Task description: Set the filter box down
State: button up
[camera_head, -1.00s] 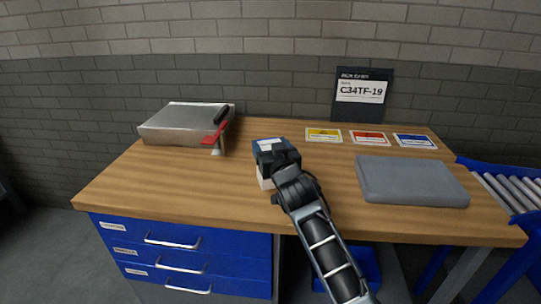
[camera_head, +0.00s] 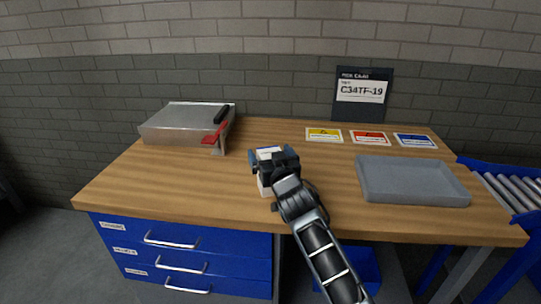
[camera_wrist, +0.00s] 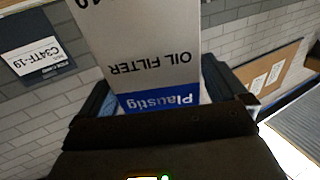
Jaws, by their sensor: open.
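The filter box (camera_head: 264,181) stands on the wooden workbench (camera_head: 180,185), near the middle of its top, partly hidden behind my gripper in the head view. In the wrist view the white box (camera_wrist: 140,35), with a blue band and the words "OIL FILTER", fills the space between the fingers. My gripper (camera_head: 274,160) is open, with its fingers on either side of the box. Whether a finger still touches the box cannot be told. The box's base is partly hidden, and it looks upright.
A grey tray (camera_head: 413,199) lies to the right. Yellow, red and blue label cards lie at the back, before a pick card sign (camera_head: 361,92). The left front of the bench is clear.

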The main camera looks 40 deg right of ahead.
jog(key=shift+r, duration=0.15)
jog(key=b+v, duration=0.2)
jog(key=v, duration=1)
jog(key=s+a+f+n+y, duration=0.2)
jog(key=s+a+f+y, duration=0.15)
jog(key=s+a, duration=0.35)
jog(key=s+a+f+n+y, duration=0.2)
jog(key=s+a+f, duration=0.35)
jog(key=s, duration=0.45)
jog(key=s+a+r+n+y, duration=0.1)
jog(key=s+a+r, duration=0.1)
jog(key=s, duration=0.7)
jog(key=s+a+r+n+y, duration=0.1)
jog(key=s+a, duration=0.4)
jog(key=s, duration=0.5)
notch_tip(320, 180, up, 2)
jog(key=shift+r+g+y, duration=0.15)
jog(key=shift+g+y, duration=0.25)
jog(key=shift+y, duration=0.35)
